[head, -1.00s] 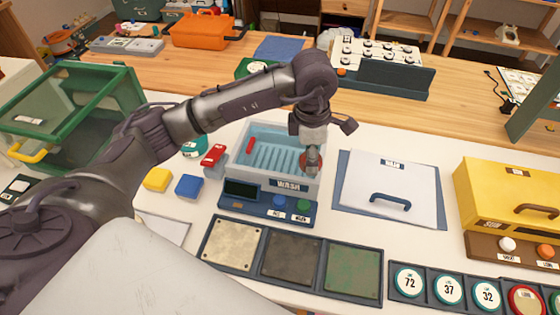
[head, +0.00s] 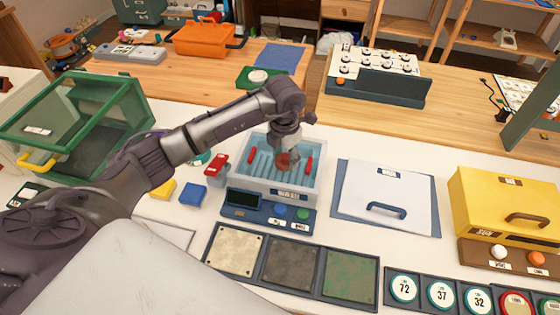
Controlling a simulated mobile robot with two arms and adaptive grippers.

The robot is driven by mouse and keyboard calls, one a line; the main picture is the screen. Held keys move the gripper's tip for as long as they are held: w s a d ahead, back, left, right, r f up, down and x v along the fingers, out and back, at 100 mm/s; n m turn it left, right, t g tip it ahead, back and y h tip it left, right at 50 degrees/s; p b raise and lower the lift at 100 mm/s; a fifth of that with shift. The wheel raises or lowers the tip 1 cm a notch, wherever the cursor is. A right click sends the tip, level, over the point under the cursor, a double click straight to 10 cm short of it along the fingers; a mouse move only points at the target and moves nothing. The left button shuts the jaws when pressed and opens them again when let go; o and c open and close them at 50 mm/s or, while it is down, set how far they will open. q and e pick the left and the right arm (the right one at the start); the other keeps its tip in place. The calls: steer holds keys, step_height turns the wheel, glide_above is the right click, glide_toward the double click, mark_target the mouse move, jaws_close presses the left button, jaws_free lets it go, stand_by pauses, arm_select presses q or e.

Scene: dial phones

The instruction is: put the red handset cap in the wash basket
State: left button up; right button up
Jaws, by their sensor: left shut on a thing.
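The wash basket is the light blue ribbed tray (head: 262,170) inside the pale wash unit, with a red grip at its left and another at its right. My left gripper (head: 289,153) reaches down over the middle right of this basket. It is shut on a small dull red round piece, which looks like the red handset cap (head: 287,162). The fingers partly cover the cap, and I cannot tell whether it touches the basket floor. My right gripper is not in view.
The wash unit's front panel has a dark screen (head: 243,198) and blue and green buttons. Red (head: 216,165) and blue (head: 193,194) blocks stand to its left. A white lid with a handle (head: 386,210) lies right; dark-framed panels (head: 290,264) lie in front.

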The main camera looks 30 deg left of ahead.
mark_target(280, 173)
arm_select(q)
steer(key=shift+w+a+f, duration=0.2)
steer(key=shift+a+f, duration=0.35)
steer(key=shift+a, duration=0.25)
step_height(280, 173, down, 4)
steer(key=shift+r+p, duration=0.1)
steer(key=shift+p, duration=0.7)
steer(key=shift+f, duration=0.25)
steer(key=o, duration=0.6)
steer(key=shift+f, duration=0.1)
steer(key=o, duration=0.5)
